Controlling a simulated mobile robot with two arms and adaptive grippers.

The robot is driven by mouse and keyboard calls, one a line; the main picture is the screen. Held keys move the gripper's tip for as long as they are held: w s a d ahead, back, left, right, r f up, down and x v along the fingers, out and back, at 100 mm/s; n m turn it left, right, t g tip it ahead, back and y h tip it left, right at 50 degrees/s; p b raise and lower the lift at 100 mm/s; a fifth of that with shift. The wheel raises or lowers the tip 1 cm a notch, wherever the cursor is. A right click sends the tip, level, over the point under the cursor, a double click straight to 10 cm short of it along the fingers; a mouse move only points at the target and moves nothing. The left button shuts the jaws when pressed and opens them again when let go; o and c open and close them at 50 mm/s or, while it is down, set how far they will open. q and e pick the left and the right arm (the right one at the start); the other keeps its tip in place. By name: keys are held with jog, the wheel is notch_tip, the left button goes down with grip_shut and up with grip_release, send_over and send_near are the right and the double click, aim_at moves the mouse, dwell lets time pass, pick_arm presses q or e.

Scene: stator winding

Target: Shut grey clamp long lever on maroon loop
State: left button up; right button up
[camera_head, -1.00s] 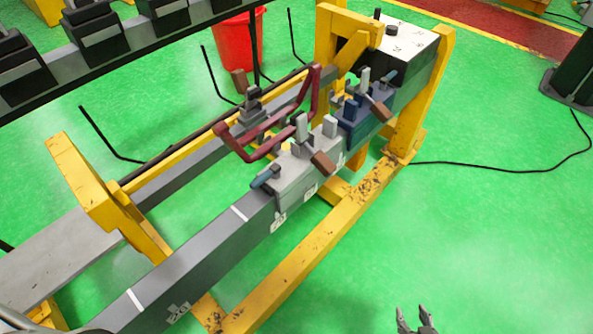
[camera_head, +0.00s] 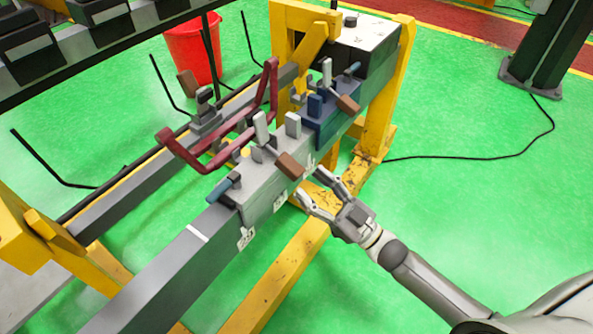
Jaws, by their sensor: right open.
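The maroon loop (camera_head: 217,155) lies across the grey clamp and the rear rail, with its far end bent upward. The grey clamp (camera_head: 262,186) sits on the front beam. Its long lever with a brown handle (camera_head: 290,167) sticks out toward the lower right. A shorter blue-tipped lever (camera_head: 223,189) is at its left end. My right gripper (camera_head: 313,186) is open, its fingers spread just right of and below the brown handle, near the clamp's front face. I cannot tell whether a finger touches the handle. My left gripper is not in view.
A blue clamp (camera_head: 330,122) with its own brown handle stands farther along the beam. Yellow frame posts (camera_head: 390,90) hold the beam. A red bucket (camera_head: 192,52) is behind, and black rods stand at the back.

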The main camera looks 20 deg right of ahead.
aim_at(299, 174)
jog(key=shift+x, duration=2.25)
jog(key=shift+p, duration=0.3)
grip_shut()
